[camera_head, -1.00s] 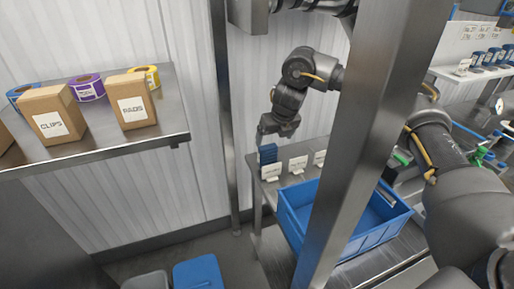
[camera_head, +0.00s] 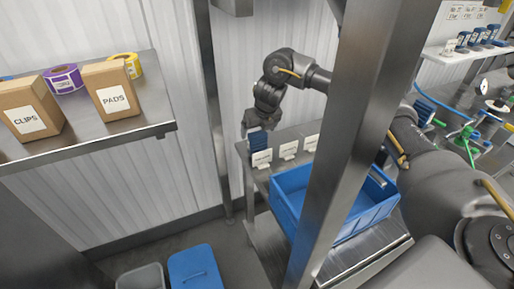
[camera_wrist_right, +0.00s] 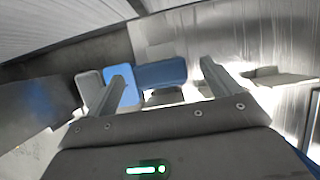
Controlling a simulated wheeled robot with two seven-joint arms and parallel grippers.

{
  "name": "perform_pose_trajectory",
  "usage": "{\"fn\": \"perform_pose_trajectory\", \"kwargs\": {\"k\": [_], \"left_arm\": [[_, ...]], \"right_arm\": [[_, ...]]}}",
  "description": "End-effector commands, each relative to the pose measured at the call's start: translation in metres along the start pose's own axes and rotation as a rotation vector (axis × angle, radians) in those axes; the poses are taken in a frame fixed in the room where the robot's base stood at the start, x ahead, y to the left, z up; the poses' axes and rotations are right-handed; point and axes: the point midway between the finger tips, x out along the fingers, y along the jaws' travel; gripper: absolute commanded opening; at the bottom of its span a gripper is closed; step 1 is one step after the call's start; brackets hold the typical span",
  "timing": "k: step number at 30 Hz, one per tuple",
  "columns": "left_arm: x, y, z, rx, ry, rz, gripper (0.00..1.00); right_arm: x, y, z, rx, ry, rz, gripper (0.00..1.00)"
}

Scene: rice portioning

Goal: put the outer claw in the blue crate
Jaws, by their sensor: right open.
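The blue crate (camera_head: 345,222) stands on a metal table, partly hidden behind a steel post. A dark blue ribbed piece (camera_head: 259,141) stands at the table's back left, behind a small label card. I cannot tell whether it is the outer claw. My right gripper (camera_head: 250,131) hangs just above and beside this piece, pointing down. In the right wrist view its two fingers (camera_wrist_right: 166,85) are wide apart, with nothing clearly held between them. My left gripper is not in view.
The steel post (camera_head: 345,150) stands in front of the crate. Label cards (camera_head: 288,150) line the table's back edge. A shelf at left holds boxes (camera_head: 110,92) and tape rolls. A blue-lidded bin (camera_head: 196,268) and a grey bin (camera_head: 140,279) stand on the floor.

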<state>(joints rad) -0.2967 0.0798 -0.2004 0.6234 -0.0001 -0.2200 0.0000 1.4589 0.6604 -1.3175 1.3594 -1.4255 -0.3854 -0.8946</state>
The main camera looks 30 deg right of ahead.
Motion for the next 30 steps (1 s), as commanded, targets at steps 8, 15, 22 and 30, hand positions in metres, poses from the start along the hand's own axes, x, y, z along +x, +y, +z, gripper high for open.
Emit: {"fn": "perform_pose_trajectory", "kwargs": {"k": [8, 15, 22, 30], "left_arm": [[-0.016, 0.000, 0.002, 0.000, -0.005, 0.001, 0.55], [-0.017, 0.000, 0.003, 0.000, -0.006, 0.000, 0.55], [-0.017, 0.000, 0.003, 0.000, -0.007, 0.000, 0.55], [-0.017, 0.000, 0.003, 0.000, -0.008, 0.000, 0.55]], "right_arm": [[0.038, 0.001, -0.006, 0.002, 0.004, -0.001, 0.89], [0.049, 0.000, -0.007, 0.000, 0.002, -0.001, 0.89], [0.049, 0.001, -0.007, 0.000, 0.002, -0.001, 0.75], [0.049, 0.001, -0.006, 0.000, 0.002, -0.001, 0.39]]}}
